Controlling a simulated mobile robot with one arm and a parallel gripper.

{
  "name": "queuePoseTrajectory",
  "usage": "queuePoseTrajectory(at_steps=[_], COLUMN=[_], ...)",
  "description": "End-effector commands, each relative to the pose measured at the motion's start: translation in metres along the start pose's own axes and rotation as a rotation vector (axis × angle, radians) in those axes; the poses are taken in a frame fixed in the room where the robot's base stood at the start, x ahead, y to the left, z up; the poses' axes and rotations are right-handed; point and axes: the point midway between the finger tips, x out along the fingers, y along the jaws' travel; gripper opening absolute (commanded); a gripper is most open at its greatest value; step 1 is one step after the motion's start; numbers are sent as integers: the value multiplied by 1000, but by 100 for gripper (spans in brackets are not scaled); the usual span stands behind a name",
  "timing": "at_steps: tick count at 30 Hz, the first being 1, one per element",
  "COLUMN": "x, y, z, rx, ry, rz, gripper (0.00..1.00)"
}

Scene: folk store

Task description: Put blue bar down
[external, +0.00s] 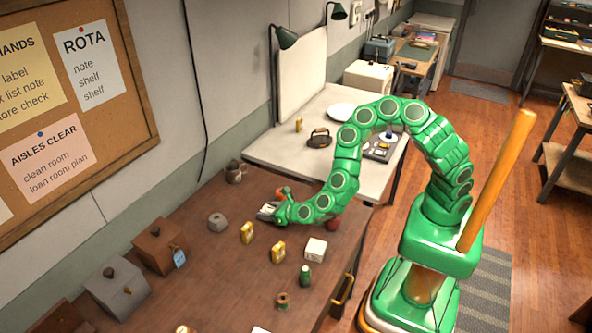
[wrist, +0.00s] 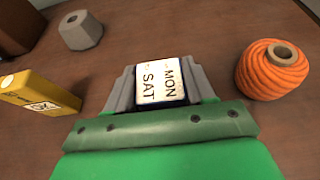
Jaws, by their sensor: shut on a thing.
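My gripper (wrist: 163,88) is shut on a small block, which I take to be the blue bar (wrist: 161,82). Its upward face is white with "MON" and "SAT" in black, and a dark blue edge shows along the sides. The grey fingers press it from left and right. In the external view my gripper (external: 268,211) is low over the brown table (external: 205,285), near its far end.
An orange twine spool (wrist: 272,69) stands close on the right in the wrist view. A yellow box (wrist: 38,92) is at left, and a grey hexagonal piece (wrist: 80,30) is beyond it. More small goods, including a white box (external: 315,250), stand nearer the external camera.

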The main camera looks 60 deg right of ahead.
Motion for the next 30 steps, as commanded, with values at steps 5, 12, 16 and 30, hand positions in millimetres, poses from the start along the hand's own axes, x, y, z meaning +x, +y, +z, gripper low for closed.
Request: queuePoseTrajectory(at_steps=[5,12,16,30], x=[0,1,1,-13], y=[0,0,0,0], z=[0,-2,-2,0], rx=[1,0,0,2], ry=[0,0,0,1], rz=[0,0,0,1], gripper=[24,67,79,79])
